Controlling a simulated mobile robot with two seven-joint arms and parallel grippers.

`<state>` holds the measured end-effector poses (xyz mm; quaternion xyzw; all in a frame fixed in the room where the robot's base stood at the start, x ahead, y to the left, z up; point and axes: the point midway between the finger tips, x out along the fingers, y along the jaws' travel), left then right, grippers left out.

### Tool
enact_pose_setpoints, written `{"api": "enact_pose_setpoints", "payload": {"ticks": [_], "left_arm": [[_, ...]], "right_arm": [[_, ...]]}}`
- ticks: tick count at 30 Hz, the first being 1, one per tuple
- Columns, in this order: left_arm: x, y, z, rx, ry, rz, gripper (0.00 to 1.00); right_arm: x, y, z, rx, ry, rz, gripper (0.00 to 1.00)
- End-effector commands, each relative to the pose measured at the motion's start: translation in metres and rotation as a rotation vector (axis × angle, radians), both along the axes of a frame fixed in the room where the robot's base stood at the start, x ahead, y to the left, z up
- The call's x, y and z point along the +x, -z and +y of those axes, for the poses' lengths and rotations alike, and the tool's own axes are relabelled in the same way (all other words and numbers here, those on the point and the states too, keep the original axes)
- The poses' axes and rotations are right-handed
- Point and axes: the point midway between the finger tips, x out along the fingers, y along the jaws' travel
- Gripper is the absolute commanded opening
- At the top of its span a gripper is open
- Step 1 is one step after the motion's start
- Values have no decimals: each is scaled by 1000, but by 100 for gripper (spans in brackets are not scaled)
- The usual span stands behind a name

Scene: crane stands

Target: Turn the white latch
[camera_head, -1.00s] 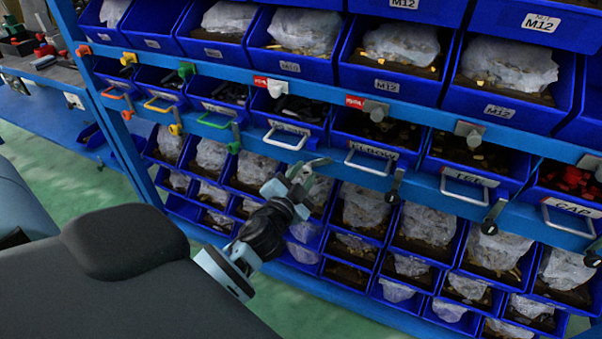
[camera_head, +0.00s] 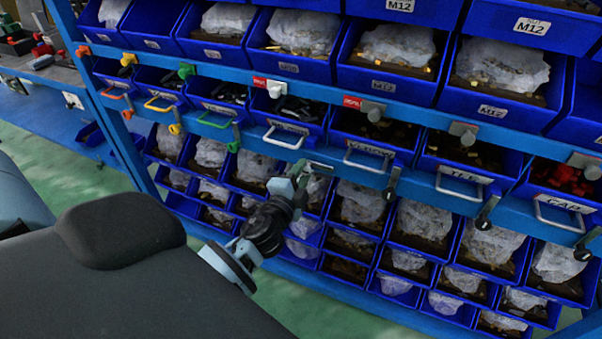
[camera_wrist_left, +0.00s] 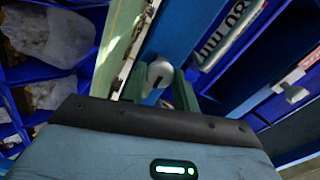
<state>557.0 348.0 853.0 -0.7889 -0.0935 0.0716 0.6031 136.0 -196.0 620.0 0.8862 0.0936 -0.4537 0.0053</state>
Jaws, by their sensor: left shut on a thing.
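A white latch (camera_wrist_left: 160,72) shows its rounded end in the left wrist view. It sits between the two greenish fingers of my left gripper (camera_wrist_left: 154,88), which are shut on it. In the head view my left gripper (camera_head: 297,178) is at the blue rail, just below and right of the white pull handle (camera_head: 283,138). The gripper covers most of the latch there, so its exact angle cannot be told. My right gripper is not in view.
A green latch (camera_head: 235,139) hangs on the rail to the left and a dark latch (camera_head: 392,183) to the right. Blue bins (camera_head: 423,224) with bagged parts fill the rack above and below. Green floor (camera_head: 318,305) is open in front.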

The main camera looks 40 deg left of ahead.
Motion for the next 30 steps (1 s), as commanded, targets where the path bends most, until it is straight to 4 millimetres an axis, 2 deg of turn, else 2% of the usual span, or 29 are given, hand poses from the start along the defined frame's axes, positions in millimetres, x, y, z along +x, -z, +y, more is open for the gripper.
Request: {"api": "enact_pose_setpoints", "payload": {"ticks": [11,12,17,26,30], "left_arm": [[1,-1,0,5,1,-2,7],[1,-1,0,5,1,-2,31],[0,-1,0,4,0,-1,52],[-1,0,0,3,0,1,52],[-13,1,-3,2,1,1,52]], "right_arm": [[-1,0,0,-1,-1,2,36],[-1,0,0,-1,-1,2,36],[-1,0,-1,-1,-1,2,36],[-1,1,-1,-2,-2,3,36],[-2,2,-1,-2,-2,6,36]]}}
